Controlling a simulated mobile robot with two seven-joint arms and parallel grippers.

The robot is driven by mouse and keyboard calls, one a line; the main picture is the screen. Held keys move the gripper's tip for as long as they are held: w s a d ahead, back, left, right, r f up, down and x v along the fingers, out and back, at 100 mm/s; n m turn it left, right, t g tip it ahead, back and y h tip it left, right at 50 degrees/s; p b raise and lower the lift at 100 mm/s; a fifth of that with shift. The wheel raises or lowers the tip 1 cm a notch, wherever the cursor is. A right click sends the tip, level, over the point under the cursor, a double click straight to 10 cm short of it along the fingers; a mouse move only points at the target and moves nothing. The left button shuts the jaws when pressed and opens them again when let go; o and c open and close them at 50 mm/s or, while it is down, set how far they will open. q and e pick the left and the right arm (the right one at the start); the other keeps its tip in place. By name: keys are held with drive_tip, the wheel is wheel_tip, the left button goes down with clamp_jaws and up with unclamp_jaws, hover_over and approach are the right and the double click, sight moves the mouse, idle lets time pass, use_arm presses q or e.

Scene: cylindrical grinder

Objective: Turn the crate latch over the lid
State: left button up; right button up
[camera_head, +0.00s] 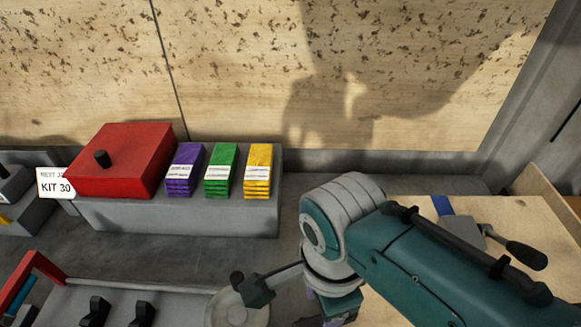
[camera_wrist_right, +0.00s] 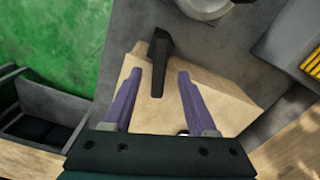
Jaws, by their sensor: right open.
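A pale wooden crate top (camera_wrist_right: 205,105) lies under my right gripper in the right wrist view. A black latch (camera_wrist_right: 158,62) stands on it near its far edge. My right gripper (camera_wrist_right: 159,75) is open, with one purple finger on each side of the latch's lower part; I cannot tell whether either finger touches it. In the head view my right arm reaches in from the right. The gripper (camera_head: 341,306) is partly cut off at the bottom edge, with its fingertips not clearly visible. My left gripper is not in view.
A red box (camera_head: 125,160) and purple, green and yellow (camera_head: 258,168) stacks sit on a grey bench (camera_head: 180,217). A wooden surface (camera_head: 545,225) at right carries a black-knobbed lever (camera_head: 525,255). A pale round disc (camera_head: 235,310) is left of the gripper.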

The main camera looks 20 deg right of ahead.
sight(319, 321)
drive_tip(key=shift+r+p, duration=0.4)
drive_tip(key=shift+r, duration=1.6)
